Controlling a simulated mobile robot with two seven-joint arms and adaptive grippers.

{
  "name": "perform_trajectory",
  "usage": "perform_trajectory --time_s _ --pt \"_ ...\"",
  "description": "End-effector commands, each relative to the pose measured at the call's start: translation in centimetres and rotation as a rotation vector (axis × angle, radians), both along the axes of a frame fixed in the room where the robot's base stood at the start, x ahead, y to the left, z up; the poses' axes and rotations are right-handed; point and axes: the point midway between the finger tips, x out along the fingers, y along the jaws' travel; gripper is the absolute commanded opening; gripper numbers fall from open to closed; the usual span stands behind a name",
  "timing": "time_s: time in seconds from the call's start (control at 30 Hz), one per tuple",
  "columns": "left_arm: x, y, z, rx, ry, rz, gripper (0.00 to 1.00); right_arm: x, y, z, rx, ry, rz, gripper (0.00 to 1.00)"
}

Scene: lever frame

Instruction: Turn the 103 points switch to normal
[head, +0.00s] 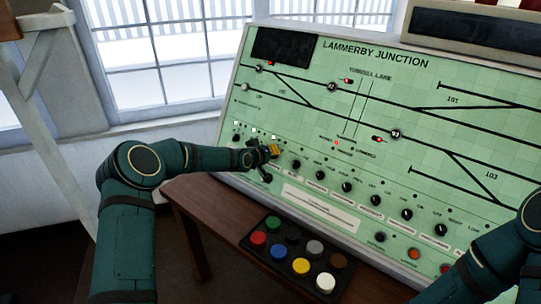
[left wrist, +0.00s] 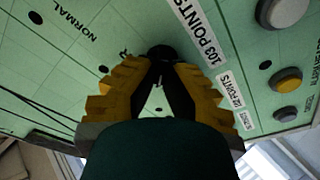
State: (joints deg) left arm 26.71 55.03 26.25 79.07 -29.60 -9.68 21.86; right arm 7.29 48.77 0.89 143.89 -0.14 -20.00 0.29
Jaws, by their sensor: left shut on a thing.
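The green signal panel (head: 300,85) titled LAMMERBY JUNCTION stands ahead. The 103 points switch is a black knob (left wrist: 160,51) beside the "103 POINTS" label (left wrist: 199,30) in the left wrist view. "NORMAL" (left wrist: 73,15) is printed to its left. A letter R shows beside the left finger, the rest of that word hidden. My left gripper (head: 268,153) is at the left of the panel's knob row. In the left wrist view its yellow-padded fingers (left wrist: 160,73) are shut on the knob, which they partly hide; its pointer direction cannot be told. My right gripper is out of view.
More black knobs (head: 347,187) run to the right of my left gripper. Round push buttons (head: 414,254) sit along the lower panel. A black tray (head: 320,264) of coloured buttons lies on the brown desk (head: 185,200). Windows (head: 165,50) are behind.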

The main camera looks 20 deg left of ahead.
Motion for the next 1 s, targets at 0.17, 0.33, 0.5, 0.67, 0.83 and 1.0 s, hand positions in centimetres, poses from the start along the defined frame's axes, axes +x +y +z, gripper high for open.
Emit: perform_trajectory --time_s 0.17,0.33,0.5,0.67,0.83,1.0 --pt "-0.03 -0.3 -0.16 -0.031 0.012 0.012 0.0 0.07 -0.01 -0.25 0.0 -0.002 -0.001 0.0" --pt "-0.03 -0.33 -0.15 -0.038 0.016 0.015 0.0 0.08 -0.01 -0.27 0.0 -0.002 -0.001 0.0" --pt "-0.04 -0.35 -0.14 -0.038 0.016 0.015 0.0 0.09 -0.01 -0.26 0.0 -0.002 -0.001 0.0" --pt "-0.03 -0.38 -0.14 -0.038 0.015 0.014 0.32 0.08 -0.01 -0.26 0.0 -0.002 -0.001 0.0" --pt "-0.03 -0.24 -0.13 -0.036 0.015 0.016 0.41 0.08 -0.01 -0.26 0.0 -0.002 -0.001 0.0" --pt "-0.06 -0.11 -0.05 -0.035 0.014 0.018 0.41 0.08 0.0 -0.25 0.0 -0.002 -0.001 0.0"
